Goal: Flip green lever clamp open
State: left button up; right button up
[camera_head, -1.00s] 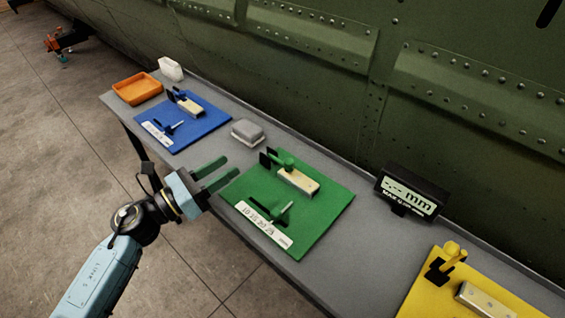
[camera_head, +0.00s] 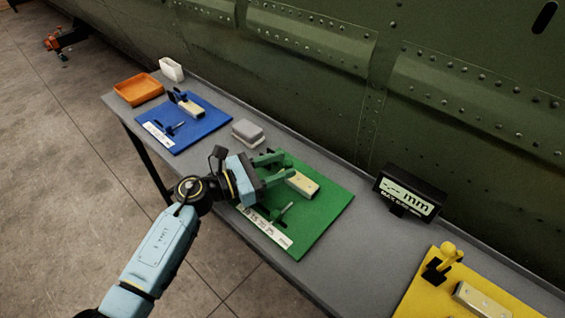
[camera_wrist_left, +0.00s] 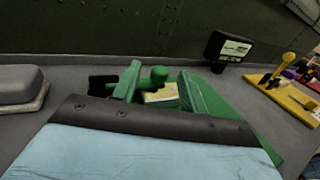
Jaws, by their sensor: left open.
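The green board (camera_head: 325,205) lies on the grey bench with a pale block (camera_head: 303,184) on it. The green lever clamp stands at the block's far-left end and is largely hidden behind my gripper in the head view. In the left wrist view its round green knob (camera_wrist_left: 160,74) shows above the pale block (camera_wrist_left: 160,95). My left gripper (camera_head: 287,163) is open, its two green fingers reaching over the board at the clamp. In the wrist view the knob appears between the fingers (camera_wrist_left: 163,85); contact cannot be told. My right gripper is not in view.
A grey box (camera_head: 247,132) sits beside the green board. A blue board (camera_head: 205,125) and orange tray (camera_head: 138,90) lie farther left. A display (camera_head: 410,192) stands at the back right, and a yellow board (camera_head: 430,290) lies front right. The green fuselage wall rises behind the bench.

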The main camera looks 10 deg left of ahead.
pick_arm(q)
jog(key=shift+w+d, duration=0.3)
jog(key=shift+d, duration=0.25)
grip_shut()
